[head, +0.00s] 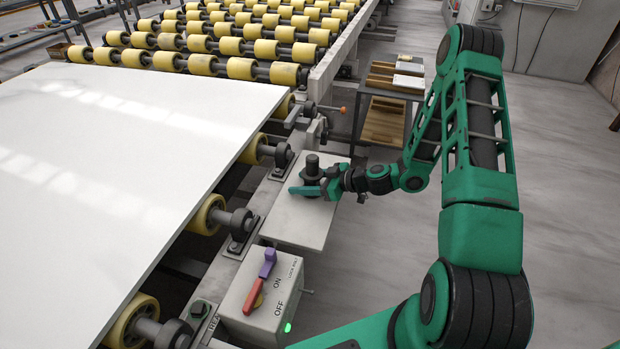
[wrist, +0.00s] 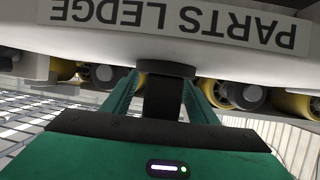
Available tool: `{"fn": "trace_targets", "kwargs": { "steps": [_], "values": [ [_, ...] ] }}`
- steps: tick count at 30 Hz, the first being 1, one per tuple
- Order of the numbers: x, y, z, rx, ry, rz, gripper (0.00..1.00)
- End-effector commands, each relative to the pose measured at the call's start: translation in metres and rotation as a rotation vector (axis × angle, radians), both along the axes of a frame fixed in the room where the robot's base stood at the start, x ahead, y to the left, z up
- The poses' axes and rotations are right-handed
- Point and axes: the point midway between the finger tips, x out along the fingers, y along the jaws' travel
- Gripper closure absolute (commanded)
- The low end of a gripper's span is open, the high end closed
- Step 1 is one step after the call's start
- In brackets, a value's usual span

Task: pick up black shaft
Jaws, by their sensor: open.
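The black shaft (head: 312,164) stands upright on a pale ledge (head: 298,228) beside the roller conveyor, with a wider dark part below its top. My gripper (head: 314,187) reaches in from the right, low over the ledge, with its green fingers around the shaft. In the wrist view, which looks upside down, the shaft (wrist: 163,97) lies between the two open fingers (wrist: 163,80). Its wider disc (wrist: 166,69) shows against the ledge edge lettered PARTS LEDGE (wrist: 172,22). Whether either finger touches the shaft I cannot tell. The shaft's lower end is partly hidden by my gripper.
A large white slab (head: 130,150) lies on yellow rollers to the left. A switch box (head: 262,305) with a red and purple lever stands in front of the ledge. A small rack (head: 385,115) stands behind. Open floor (head: 575,200) lies to the right.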

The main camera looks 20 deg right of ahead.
Motion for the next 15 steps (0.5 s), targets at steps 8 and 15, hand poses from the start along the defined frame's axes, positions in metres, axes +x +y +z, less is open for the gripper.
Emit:
{"fn": "trace_targets", "kwargs": {
  "steps": [8,15],
  "values": [
    [0.004,0.0045,-0.0027,-0.001,0.001,0.0,0.47],
    [0.0039,0.0042,-0.0026,-0.001,0.0,-0.001,1.0]
  ]
}}
